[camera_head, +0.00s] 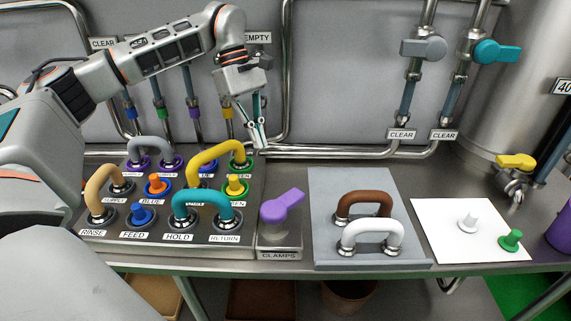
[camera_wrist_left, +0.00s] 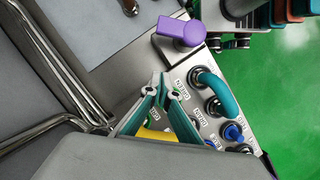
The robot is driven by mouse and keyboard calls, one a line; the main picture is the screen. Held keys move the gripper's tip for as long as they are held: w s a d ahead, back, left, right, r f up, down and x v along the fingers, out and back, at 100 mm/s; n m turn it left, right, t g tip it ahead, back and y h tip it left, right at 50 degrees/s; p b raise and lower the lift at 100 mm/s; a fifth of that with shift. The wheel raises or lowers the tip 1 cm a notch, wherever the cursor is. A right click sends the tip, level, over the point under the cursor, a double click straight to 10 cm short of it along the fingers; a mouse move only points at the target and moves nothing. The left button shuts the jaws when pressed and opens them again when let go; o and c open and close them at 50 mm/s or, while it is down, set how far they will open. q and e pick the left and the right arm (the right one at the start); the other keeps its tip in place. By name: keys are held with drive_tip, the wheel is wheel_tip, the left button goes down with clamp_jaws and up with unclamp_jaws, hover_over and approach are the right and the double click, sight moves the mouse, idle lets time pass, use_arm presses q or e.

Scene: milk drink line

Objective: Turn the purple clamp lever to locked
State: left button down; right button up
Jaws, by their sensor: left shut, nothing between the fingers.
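The purple clamp lever (camera_head: 282,207) sits on a grey block labelled CLAMPS, right of the handle panel. Its handle points up and to the right in the head view. In the left wrist view the lever (camera_wrist_left: 181,31) is near the top, with its handle toward the left. My left gripper (camera_head: 261,146) is shut and empty, pointing down, behind and a little left of the lever and apart from it. Its fingertips (camera_wrist_left: 165,80) show below the lever in the wrist view. My right gripper is in neither view.
The panel (camera_head: 165,247) with several coloured handles and pegs lies left of the lever. A grey plate (camera_head: 335,185) with brown and white handles is to its right. A white sheet (camera_head: 450,235) holds two pegs. Pipes (camera_head: 350,152) run along the back wall.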

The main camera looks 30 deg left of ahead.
sight(283, 205)
use_arm(q)
drive_tip(key=d+f, duration=0.2)
drive_tip(key=f, duration=0.1)
drive_tip(key=s+d+f, duration=0.1)
drive_tip(key=d+f, duration=0.1)
drive_tip(key=f, duration=0.1)
drive_tip(key=s+d+f, duration=0.1)
drive_tip(key=d+f, duration=0.1)
drive_tip(key=shift+s+d+f+b, duration=0.25)
drive_tip(key=shift+d+f+b, duration=0.05)
drive_tip(key=shift+d+f, duration=0.1)
drive_tip(key=shift+s+d, duration=0.1)
drive_tip(key=shift+d, duration=0.25)
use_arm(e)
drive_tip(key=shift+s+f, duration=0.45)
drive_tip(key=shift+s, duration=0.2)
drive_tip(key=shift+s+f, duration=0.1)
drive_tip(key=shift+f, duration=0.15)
use_arm(q)
drive_tip(key=shift+d, duration=0.1)
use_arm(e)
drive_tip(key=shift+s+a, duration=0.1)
